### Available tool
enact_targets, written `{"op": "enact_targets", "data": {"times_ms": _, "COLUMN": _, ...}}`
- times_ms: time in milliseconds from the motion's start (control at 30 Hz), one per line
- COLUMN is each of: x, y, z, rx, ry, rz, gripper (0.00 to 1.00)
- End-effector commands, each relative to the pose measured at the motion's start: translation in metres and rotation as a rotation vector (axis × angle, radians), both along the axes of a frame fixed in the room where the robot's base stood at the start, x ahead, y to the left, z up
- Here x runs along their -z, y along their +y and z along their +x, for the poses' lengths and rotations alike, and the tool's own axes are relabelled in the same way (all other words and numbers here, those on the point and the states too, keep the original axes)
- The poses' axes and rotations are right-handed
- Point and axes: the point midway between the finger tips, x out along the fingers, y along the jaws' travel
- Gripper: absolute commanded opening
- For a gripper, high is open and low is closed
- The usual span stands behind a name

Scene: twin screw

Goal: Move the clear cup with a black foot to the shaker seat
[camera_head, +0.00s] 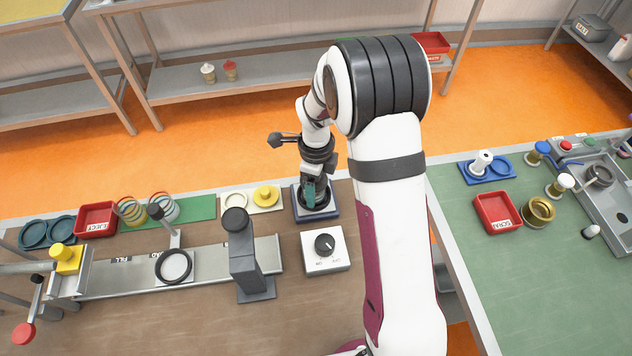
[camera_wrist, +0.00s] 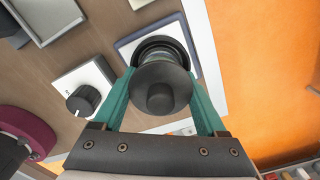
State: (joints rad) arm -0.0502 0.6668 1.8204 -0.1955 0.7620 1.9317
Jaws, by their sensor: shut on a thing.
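My gripper (camera_wrist: 160,90) is shut on a dark round piece with a knob on top (camera_wrist: 160,98), its teal fingers on either side. In the head view, my gripper (camera_head: 314,192) points down over the shaker seat, a square blue-grey base (camera_head: 331,212) with a dark ring. The base also shows in the wrist view (camera_wrist: 124,46). The held piece is over or in the ring; I cannot tell whether it touches the bottom.
A white box with a black dial (camera_head: 325,262) stands just in front of the seat. A dark grey post (camera_head: 245,262) stands to its left. A cream plate with a yellow knob (camera_head: 265,195) is close on the left.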

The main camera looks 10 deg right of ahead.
Motion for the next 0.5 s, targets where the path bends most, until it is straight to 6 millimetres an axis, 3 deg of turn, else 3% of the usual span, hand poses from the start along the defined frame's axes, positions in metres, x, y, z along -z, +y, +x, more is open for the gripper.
{"op": "enact_targets", "data": {"times_ms": 367, "x": -0.0003, "y": 0.0000, "z": 0.0001, "rx": 0.000, "ry": 0.000, "rz": 0.000, "gripper": 0.17}}
{"op": "enact_targets", "data": {"times_ms": 400, "x": -0.0003, "y": 0.0000, "z": 0.0001, "rx": 0.000, "ry": 0.000, "rz": 0.000, "gripper": 0.76}}
{"op": "enact_targets", "data": {"times_ms": 500, "x": -0.0003, "y": 0.0000, "z": 0.0001, "rx": 0.000, "ry": 0.000, "rz": 0.000, "gripper": 0.94}}
